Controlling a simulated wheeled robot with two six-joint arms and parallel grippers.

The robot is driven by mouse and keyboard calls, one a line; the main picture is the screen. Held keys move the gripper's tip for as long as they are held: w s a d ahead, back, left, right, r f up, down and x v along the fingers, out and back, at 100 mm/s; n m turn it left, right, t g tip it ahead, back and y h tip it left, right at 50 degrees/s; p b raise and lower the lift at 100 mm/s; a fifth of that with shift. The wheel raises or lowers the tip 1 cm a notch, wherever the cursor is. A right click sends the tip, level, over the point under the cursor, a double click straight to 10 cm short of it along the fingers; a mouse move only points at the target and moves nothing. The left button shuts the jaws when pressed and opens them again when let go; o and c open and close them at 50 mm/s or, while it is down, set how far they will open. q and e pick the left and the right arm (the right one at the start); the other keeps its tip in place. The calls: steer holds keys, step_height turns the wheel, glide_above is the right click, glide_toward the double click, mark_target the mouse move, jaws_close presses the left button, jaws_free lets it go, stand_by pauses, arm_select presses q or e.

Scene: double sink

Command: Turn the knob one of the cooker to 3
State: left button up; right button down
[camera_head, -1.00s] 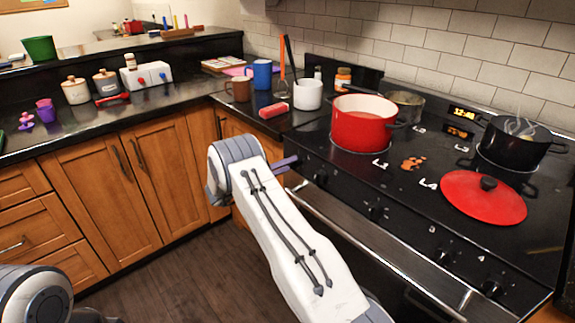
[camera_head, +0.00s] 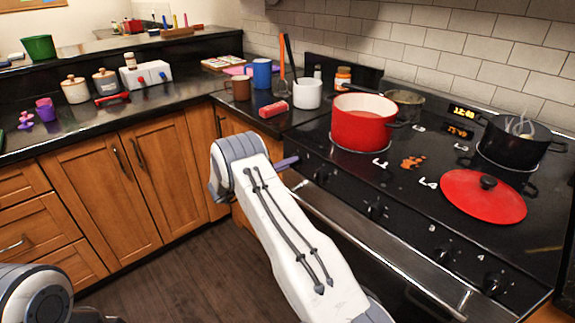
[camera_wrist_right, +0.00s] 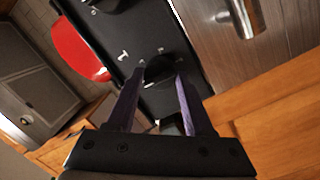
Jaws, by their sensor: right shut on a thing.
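The cooker (camera_head: 345,215) has a black front panel with several knobs in a row. My right gripper (camera_head: 292,161) is at the left end of this panel in the head view, its purple fingers partly hidden by my wrist. In the right wrist view, the two purple fingers (camera_wrist_right: 160,92) sit on either side of a black knob (camera_wrist_right: 160,68) and are shut on it. The knob's pointer and setting are not readable. Other knobs (camera_head: 376,210) stand free along the panel to the right. My left gripper is out of view.
A red pot (camera_head: 363,122), a black pot (camera_head: 515,145) and a red lid (camera_head: 483,197) are on the hob. The oven handle (camera_head: 375,245) runs below the panel. A red-wrapped item (camera_head: 273,110) and mugs (camera_head: 262,73) stand on the counter to the left.

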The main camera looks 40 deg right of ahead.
steer(key=shift+s+m+t+b, duration=0.1)
steer(key=shift+m+t+b, duration=0.55)
steer(key=shift+m+b, duration=4.75)
steer(key=shift+s+m+t+b, duration=0.1)
steer(key=shift+m+t+b, duration=0.6)
steer(key=shift+m+b, duration=4.6)
steer(key=shift+s+m+t+b, duration=0.1)
steer(key=shift+m+t+b, duration=0.55)
steer(key=shift+m+b, duration=4.75)
steer(key=shift+c, duration=1.5)
jaws_free()
